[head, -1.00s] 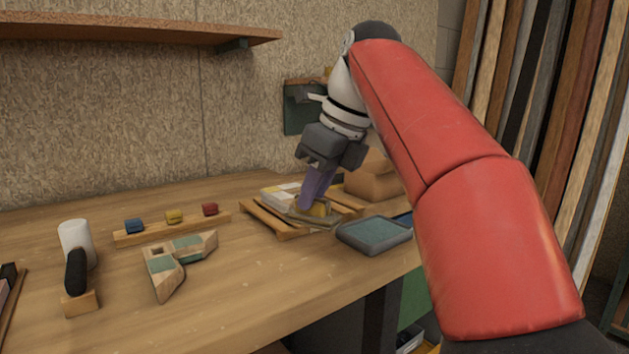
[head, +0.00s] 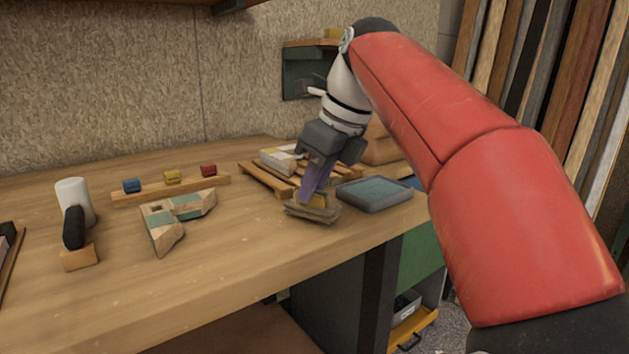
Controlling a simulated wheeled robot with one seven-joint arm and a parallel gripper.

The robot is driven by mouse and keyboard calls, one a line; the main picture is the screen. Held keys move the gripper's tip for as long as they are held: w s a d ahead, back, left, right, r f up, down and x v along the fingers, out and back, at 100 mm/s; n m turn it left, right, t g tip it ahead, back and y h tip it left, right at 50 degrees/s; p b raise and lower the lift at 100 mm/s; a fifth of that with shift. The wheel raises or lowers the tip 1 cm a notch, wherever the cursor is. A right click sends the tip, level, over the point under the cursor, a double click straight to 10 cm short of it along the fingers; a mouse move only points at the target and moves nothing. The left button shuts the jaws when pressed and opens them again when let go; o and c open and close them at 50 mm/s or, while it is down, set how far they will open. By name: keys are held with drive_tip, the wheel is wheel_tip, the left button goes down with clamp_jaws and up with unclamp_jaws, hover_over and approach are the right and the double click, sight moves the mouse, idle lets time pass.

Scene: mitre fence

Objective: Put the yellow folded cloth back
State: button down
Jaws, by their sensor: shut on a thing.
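My gripper (head: 317,190) is above the right part of the workbench, its purple fingers pointing down. It is shut on the yellow folded cloth (head: 312,209), a small flat layered bundle, yellow on top with drab brownish edges. The fingers hide part of it. The cloth is in front of the slatted wooden pallet (head: 262,180) and left of the blue-grey tray (head: 374,194). I cannot tell whether its underside touches the bench.
A white-and-yellow packet (head: 277,160) lies on the pallet. A wooden angled piece with green faces (head: 165,228), a rail of coloured blocks (head: 195,188), a white cylinder (head: 73,195) and a black-handled brush (head: 75,240) stand left. The bench's front middle (head: 225,260) is clear.

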sight(332, 210)
drive_tip(key=shift+f+b, duration=0.35)
drive_tip(key=shift+f, duration=0.2)
drive_tip(key=c, duration=1.2)
unclamp_jaws()
drive_tip(key=p+v, duration=0.2)
drive_tip(key=v, duration=0.5)
drive_tip(key=shift+p, duration=0.4)
drive_tip(key=shift+s+d+r, duration=0.1)
drive_tip(key=shift+d+r, duration=0.05)
drive_tip(key=shift+r, duration=0.1)
drive_tip(key=s+d+f+n+t+h, duration=0.1)
drive_tip(key=s+d+f+n, duration=0.2)
drive_tip(key=s+f+n, duration=0.3)
drive_tip(key=s+d+f+n+t+h, duration=0.1)
drive_tip(key=s+d+f+n, duration=0.3)
drive_tip(key=f+n, duration=0.6)
drive_tip(key=s+d+f+n+t+h, duration=0.1)
drive_tip(key=s+d+f+n, duration=0.2)
drive_tip(key=s+f+n, duration=0.5)
drive_tip(key=shift+d+f+n+h, duration=0.15)
drive_tip(key=shift+d+f+h, duration=0.05)
drive_tip(key=shift+f, duration=0.95)
drive_tip(key=shift+d+f+n+h, duration=0.15)
drive_tip(key=shift+f+h, duration=0.05)
drive_tip(key=shift+f, duration=0.9)
